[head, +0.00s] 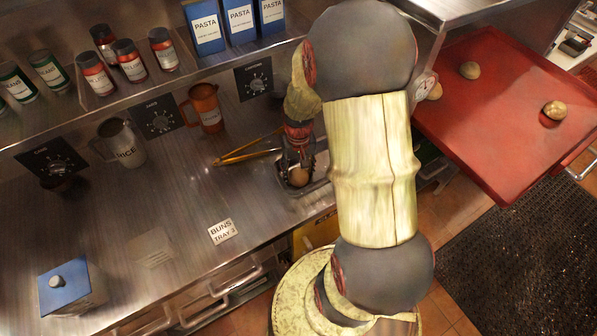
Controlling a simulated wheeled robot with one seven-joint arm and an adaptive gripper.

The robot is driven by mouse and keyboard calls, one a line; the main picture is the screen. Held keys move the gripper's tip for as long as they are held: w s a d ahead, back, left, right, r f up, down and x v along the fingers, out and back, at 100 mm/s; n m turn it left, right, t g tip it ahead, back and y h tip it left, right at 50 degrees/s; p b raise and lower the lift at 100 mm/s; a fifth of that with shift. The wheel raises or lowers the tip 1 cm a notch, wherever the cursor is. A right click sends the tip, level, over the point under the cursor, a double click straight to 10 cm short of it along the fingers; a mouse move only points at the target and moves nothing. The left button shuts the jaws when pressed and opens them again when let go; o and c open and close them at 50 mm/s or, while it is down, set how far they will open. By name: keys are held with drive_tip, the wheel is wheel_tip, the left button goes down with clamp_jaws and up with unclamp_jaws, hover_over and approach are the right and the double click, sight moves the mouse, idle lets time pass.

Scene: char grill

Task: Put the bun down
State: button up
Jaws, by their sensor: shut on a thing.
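A small round tan bun (298,177) is between the fingers of my gripper (297,168), in the middle of the head view. My gripper points down and is shut on the bun. The bun is over or inside a dark metal pan (318,186) on the steel counter; I cannot tell whether it touches the bottom. The fingers and my arm hide part of the pan.
Yellow tongs (248,154) lie left of the pan. An orange jug (206,108) and a metal rice pitcher (121,143) stand farther left. A "BUNS TRAY 3" card (222,232) lies near the counter's front edge. A shelf with jars and pasta boxes (240,22) runs behind. The middle-left counter is mostly clear.

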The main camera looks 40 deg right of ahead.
sight(298, 170)
drive_tip(key=o, duration=0.8)
wheel_tip(298, 170, up, 12)
drive_tip(key=p, duration=0.3)
drive_tip(key=a+r+n+t, duration=0.2)
drive_tip(key=a+r+n, duration=0.1)
drive_tip(key=a+r, duration=0.85)
drive_tip(key=s+a+r+n+t, duration=0.1)
drive_tip(key=s+a+r, duration=0.1)
drive_tip(key=s+a, duration=0.1)
drive_tip(key=s+a+r+n+t, duration=0.1)
drive_tip(key=s+a+r, duration=0.1)
drive_tip(key=a+r, duration=0.1)
drive_tip(key=s+a+r+n+t, duration=0.1)
drive_tip(key=s+a+r, duration=0.2)
drive_tip(key=a, duration=0.1)
drive_tip(key=shift+s+t, duration=0.3)
